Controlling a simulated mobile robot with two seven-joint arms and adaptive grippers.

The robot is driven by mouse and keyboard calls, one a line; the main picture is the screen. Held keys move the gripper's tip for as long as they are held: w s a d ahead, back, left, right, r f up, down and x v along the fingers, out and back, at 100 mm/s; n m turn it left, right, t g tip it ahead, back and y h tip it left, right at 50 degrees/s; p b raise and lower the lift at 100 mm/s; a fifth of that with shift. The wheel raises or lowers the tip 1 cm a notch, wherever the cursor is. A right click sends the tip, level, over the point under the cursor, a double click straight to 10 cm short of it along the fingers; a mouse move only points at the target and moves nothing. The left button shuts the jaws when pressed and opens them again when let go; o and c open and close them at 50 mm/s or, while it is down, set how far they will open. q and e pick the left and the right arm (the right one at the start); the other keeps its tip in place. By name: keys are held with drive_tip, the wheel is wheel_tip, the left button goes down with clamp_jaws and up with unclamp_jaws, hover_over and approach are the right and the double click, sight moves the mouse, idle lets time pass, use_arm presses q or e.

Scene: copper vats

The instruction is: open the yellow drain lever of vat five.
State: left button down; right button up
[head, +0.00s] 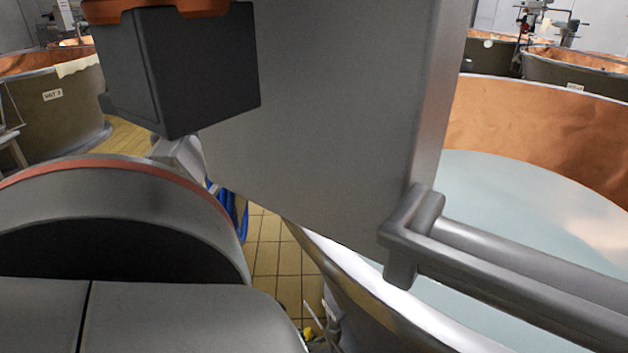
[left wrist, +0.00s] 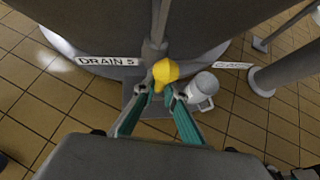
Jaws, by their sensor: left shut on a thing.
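The yellow lever end (left wrist: 165,72) shows as a rounded knob in the left wrist view, low on the grey vat wall beside a label reading DRAIN 5 (left wrist: 108,61). My left gripper (left wrist: 163,90) has teal fingers on both sides of the knob and is shut on it. A small yellow spot (head: 308,333) shows at the bottom of the head view, mostly hidden by my arm. The vat (head: 385,300), copper-lined and filled with pale liquid, is at the right in the head view. My right gripper is not in view.
A grey cylindrical fitting (left wrist: 201,88) stands just right of the knob. A second label (left wrist: 232,65) is too small to read surely. A grey leg (left wrist: 262,80) stands farther right. Tan floor tiles (left wrist: 75,105) lie open around. Another vat (head: 60,112) is at the left.

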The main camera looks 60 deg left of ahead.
use_arm(q)
drive_tip(key=shift+d, duration=0.25)
drive_tip(key=c, duration=2.2)
unclamp_jaws()
drive_tip(key=shift+s, duration=0.1)
drive_tip(key=shift+o, duration=0.6)
drive_tip(key=shift+a, duration=0.15)
drive_tip(key=v, duration=1.2)
drive_tip(key=shift+a+r, duration=0.1)
drive_tip(key=shift+a, duration=0.05)
